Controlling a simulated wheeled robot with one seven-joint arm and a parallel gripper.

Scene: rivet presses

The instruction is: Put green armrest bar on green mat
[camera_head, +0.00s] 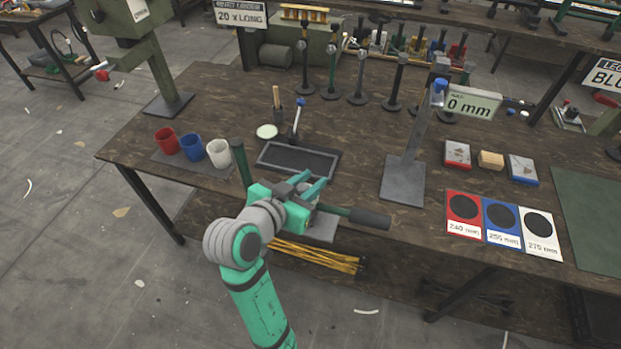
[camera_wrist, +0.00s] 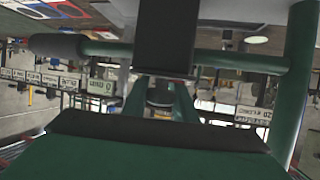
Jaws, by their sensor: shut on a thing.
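My gripper (camera_head: 312,190) is shut on the green armrest bar (camera_head: 339,210) and holds it above the front edge of the workbench. The bar has a dark grip (camera_head: 370,218) at its right end, and a green upright piece (camera_head: 241,162) at the left seems to belong to it. In the wrist view the bar (camera_wrist: 240,62) runs across the picture, with its dark grip (camera_wrist: 58,46) at the left and a thick green upright at the right. A dark block hides its middle there. The green mat (camera_head: 590,220) lies flat at the bench's right end, well apart from my gripper.
Between my gripper and the mat lie red, blue and white size cards (camera_head: 501,215). A dark tray (camera_head: 297,160) and red, blue and white cups (camera_head: 192,148) stand nearby. Yellow rods (camera_head: 310,256) lie below the bench edge.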

